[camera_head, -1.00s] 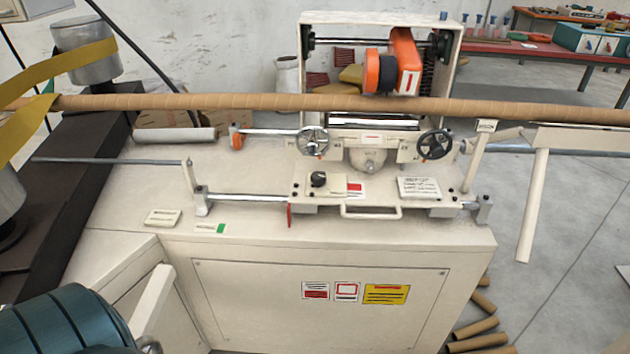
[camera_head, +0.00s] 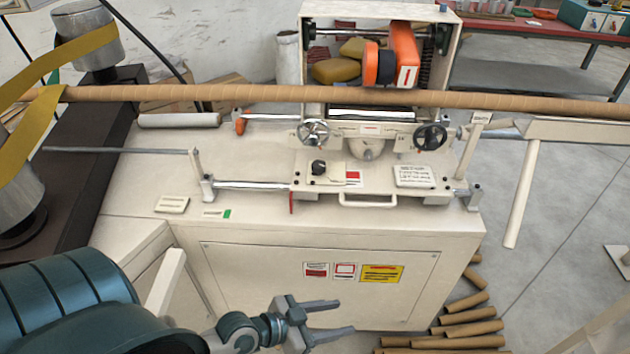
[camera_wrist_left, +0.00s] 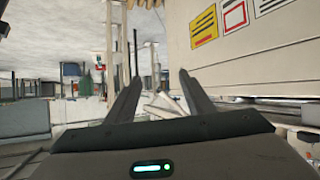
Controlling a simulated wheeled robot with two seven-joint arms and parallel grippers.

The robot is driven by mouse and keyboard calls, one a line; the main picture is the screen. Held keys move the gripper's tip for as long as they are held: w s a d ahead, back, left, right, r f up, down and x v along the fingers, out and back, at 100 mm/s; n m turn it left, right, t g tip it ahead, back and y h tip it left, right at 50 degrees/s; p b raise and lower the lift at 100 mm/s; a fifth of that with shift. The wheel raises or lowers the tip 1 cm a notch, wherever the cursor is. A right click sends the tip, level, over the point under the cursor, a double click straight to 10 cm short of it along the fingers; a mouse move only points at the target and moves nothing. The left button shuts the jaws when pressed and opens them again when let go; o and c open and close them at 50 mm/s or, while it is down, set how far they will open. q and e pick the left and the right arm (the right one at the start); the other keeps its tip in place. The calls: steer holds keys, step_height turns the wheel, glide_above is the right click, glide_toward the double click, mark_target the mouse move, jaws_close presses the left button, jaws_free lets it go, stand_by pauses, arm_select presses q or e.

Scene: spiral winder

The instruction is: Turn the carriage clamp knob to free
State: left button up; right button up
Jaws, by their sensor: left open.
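A black knob (camera_head: 318,168) sits on the left part of the cream carriage (camera_head: 370,178), beside a small plate with a red mark (camera_head: 353,177). Its pointer setting is too small to read. A red lever (camera_head: 291,203) hangs at the carriage's left front edge. My left gripper (camera_head: 346,318) is open and empty, low in front of the machine's front panel, well below and apart from the knob. In the left wrist view its two fingers (camera_wrist_left: 160,82) are spread, with nothing between them. The knob does not show there. My right gripper is not in view.
Two handwheels, left (camera_head: 313,133) and right (camera_head: 430,137), stand behind the knob. A long brown tube (camera_head: 260,94) crosses above the carriage. A front handle (camera_head: 368,202) sticks out below. Several loose tubes (camera_head: 470,330) lie on the floor at right.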

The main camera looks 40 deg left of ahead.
mark_target(315, 170)
arm_select(q)
steer(key=w+a+r+t+h, duration=0.1)
steer(key=a+r+t, duration=0.1)
steer(key=r, duration=0.4)
steer(key=w+a+r+t+h, duration=0.1)
steer(key=w+r, duration=0.1)
steer(key=r, duration=0.4)
steer(key=w+a+r+n+t+y, duration=0.1)
steer(key=w+a+n+t+y, duration=0.1)
steer(key=a, duration=0.8)
steer(key=w+a+r+n+t+y, duration=0.1)
steer(key=w+a+n+t+y, duration=0.1)
steer(key=w+a+n+y, duration=0.2)
steer(key=a+y, duration=0.3)
steer(key=a, duration=0.3)
steer(key=shift+a+r+p, duration=0.2)
steer(key=shift+p, duration=0.2)
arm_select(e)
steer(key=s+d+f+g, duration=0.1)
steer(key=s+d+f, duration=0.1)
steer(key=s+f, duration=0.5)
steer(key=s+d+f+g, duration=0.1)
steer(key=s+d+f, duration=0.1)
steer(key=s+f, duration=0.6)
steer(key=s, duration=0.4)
arm_select(q)
steer(key=shift+w, duration=0.15)
